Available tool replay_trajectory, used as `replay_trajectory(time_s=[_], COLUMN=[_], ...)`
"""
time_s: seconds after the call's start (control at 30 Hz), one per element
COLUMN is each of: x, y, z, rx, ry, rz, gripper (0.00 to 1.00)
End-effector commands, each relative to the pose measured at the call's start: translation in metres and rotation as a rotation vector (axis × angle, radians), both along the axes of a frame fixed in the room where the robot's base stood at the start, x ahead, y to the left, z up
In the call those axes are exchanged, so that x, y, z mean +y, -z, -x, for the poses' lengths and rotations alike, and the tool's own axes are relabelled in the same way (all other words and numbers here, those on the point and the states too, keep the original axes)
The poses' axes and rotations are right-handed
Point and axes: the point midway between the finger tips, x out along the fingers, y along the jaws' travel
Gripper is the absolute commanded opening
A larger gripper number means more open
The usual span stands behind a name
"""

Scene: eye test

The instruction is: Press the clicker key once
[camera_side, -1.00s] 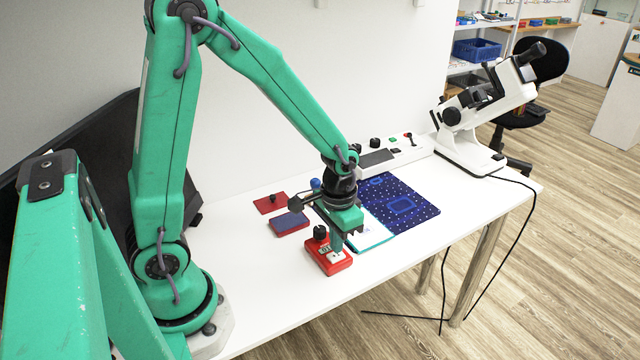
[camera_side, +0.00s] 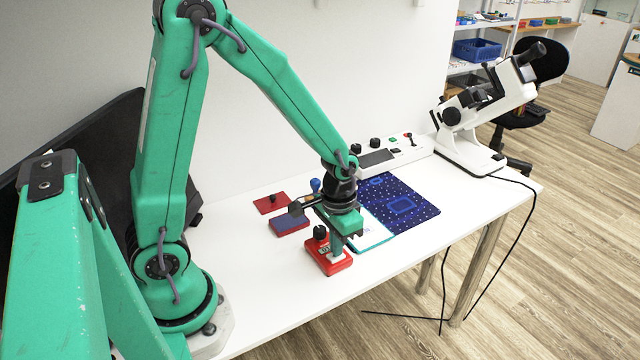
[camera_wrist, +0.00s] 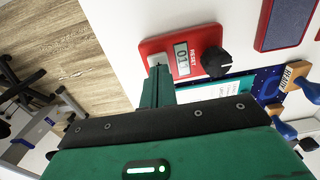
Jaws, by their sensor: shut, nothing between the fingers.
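The clicker (camera_side: 322,267) is a red box on the white table, with a black knob and a small grey key at its near right end. In the wrist view the clicker (camera_wrist: 205,40) shows a small number display and the label RESET; the key (camera_wrist: 157,60) is at its left end. My gripper (camera_side: 338,255) is shut and empty and points down over the key end. In the wrist view my fingertips (camera_wrist: 157,72) are right at the key and partly cover it. I cannot tell whether they touch it or whether it is pressed down.
A dark blue ink pad (camera_side: 290,222) in a red case and its red lid (camera_side: 271,203) lie behind the clicker. Stamps (camera_wrist: 295,75) stand close by. A blue patterned mat (camera_side: 415,207), a white control panel (camera_side: 410,152) and a white microscope (camera_side: 470,125) are to the right. The front table is clear.

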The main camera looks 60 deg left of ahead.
Motion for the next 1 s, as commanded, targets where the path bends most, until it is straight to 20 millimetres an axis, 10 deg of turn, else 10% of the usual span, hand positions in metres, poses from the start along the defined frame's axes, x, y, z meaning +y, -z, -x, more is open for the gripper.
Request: replay_trajectory(time_s=[1.0], x=[0.0000], y=[0.0077], z=[0.0001], rx=[0.000], ry=[0.000], rz=[0.000], gripper=[0.00])
